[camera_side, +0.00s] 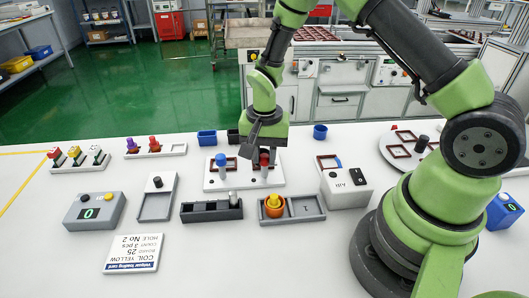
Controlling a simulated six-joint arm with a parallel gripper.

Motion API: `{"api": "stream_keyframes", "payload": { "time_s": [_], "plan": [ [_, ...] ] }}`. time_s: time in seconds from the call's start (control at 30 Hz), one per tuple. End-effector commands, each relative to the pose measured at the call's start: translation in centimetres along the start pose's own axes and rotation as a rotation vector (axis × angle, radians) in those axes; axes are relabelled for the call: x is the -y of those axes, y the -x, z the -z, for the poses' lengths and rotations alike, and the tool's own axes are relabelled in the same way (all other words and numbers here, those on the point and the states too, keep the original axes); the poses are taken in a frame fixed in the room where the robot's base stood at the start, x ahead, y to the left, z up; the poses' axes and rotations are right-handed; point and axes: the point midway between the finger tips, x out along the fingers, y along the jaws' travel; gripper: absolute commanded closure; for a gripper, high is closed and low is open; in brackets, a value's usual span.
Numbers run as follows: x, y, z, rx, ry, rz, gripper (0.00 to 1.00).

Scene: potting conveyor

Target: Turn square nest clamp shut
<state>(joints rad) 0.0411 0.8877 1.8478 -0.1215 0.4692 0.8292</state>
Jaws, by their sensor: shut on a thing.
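A white nest plate (214,184) lies on the table in the middle of the view. A blue-topped clamp post (220,160) stands at its left and a red-topped clamp post (264,160) at its right, with dark red square frames behind them. My gripper (260,153) points down over the right half of the plate. It is shut on the red-topped clamp at the right. The hand and fingers hide part of the plate and the frame there, and the clamp's turned angle is too small to tell.
Grey trays stand in front of the plate, one with an orange cup (274,211). A white box (345,190) with a dark switch is close on the right. A counter box (92,210) and a sign card (133,253) lie at the left front.

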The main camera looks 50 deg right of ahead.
Motion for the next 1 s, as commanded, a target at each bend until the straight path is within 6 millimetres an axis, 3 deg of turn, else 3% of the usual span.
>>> {"api": "stream_keyframes", "payload": {
  "time_s": [0.37, 1.0],
  "plan": [
    [-0.01, 0.04, -0.04, 0.002, 0.212, 0.0, 0.99],
    [-0.05, 0.06, -0.05, 0.003, 0.818, 0.0, 0.99]
  ]
}}
